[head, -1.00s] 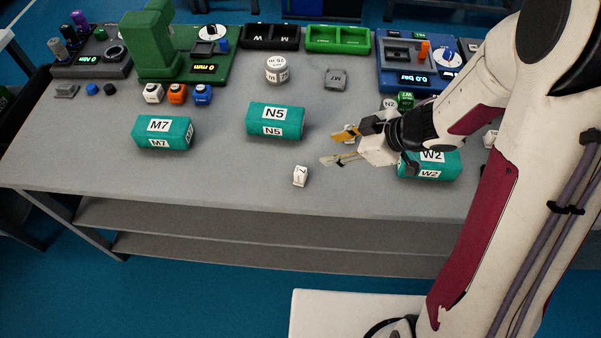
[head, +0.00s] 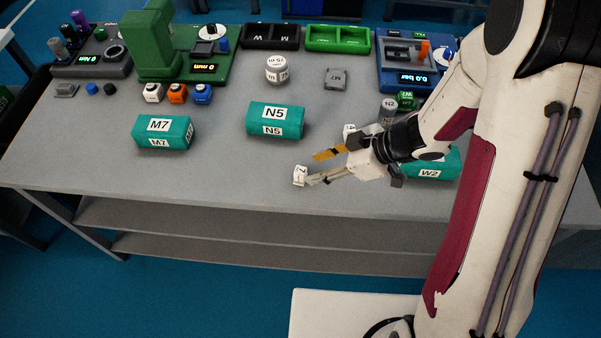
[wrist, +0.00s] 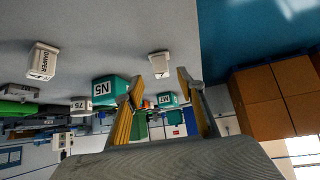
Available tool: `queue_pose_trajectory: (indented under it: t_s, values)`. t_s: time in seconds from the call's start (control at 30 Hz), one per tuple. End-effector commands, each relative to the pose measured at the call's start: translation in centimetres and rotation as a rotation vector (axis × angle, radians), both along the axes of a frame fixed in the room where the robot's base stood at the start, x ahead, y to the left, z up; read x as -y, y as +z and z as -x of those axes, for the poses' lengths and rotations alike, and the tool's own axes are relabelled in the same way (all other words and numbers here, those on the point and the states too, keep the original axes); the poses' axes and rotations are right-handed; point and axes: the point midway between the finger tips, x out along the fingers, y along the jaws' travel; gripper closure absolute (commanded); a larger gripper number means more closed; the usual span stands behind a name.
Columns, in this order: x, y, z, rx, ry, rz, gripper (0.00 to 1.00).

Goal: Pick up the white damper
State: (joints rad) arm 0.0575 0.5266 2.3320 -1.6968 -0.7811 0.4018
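A small white block (head: 300,175) with a black mark stands near the front of the table. In the wrist view, which is upside down, this white block (wrist: 159,64) appears ahead of the gap between my fingers. A second white block (head: 349,130) stands behind my gripper in the head view, partly hidden. In the wrist view this second block (wrist: 43,62) reads "DAMPER". My gripper (head: 313,169) is open and empty, pointing left, its front finger close to the front white block. Both fingers (wrist: 160,84) are spread; contact with the block cannot be told.
Green blocks N5 (head: 275,120), M7 (head: 162,132) and W2 (head: 432,165) lie on the table. A white cylinder (head: 277,69) and a grey block (head: 335,79) stand behind. Test devices and trays line the back edge. Table space between N5 and the front edge is clear.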

Motion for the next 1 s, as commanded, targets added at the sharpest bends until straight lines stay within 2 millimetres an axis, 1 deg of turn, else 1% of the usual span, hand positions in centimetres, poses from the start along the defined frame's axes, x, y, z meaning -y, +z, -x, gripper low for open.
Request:
queue_pose_trajectory:
  t_s: [0.13, 0.57, 0.77, 1.0]
  values:
    - [-0.5, -0.5, -0.1, -0.002, 0.0, 0.001, 0.61]
    - [-0.8, -0.7, -0.1, 0.0, 0.0, 0.001, 0.61]
    - [-1.9, -1.4, -0.2, -0.002, 0.002, 0.001, 0.61]
    - [-3.9, -2.8, -0.6, -0.003, 0.001, 0.0, 0.61]
